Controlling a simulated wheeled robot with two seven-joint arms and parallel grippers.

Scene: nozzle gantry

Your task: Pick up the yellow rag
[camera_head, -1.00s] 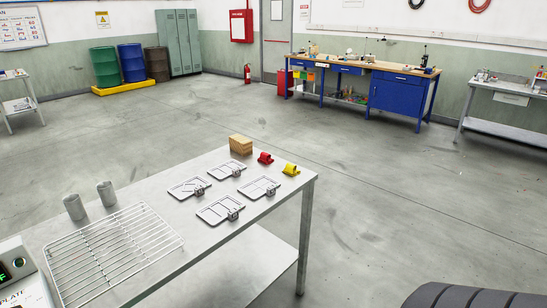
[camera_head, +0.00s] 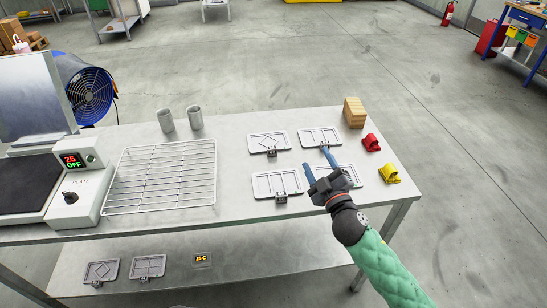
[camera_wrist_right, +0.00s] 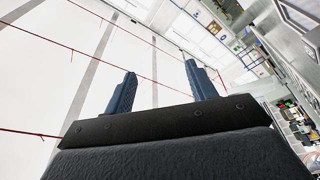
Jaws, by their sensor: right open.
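The yellow rag (camera_head: 389,173) lies folded on the grey table near its right edge, in the head view. My right gripper (camera_head: 317,161) is open and empty, to the left of the rag and apart from it. It partly covers one of the grey plates. In the right wrist view, the two blue fingers (camera_wrist_right: 157,85) stand apart with nothing between them; that view shows the ceiling and walls, not the rag. My left gripper is not in view.
A red rag (camera_head: 371,143) and a wooden block (camera_head: 354,112) sit behind the yellow rag. Several grey plates (camera_head: 269,143), a wire rack (camera_head: 162,178), two metal cups (camera_head: 166,120) and a hot plate unit (camera_head: 75,190) stand on the table (camera_head: 236,222). Its lower shelf holds more plates.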

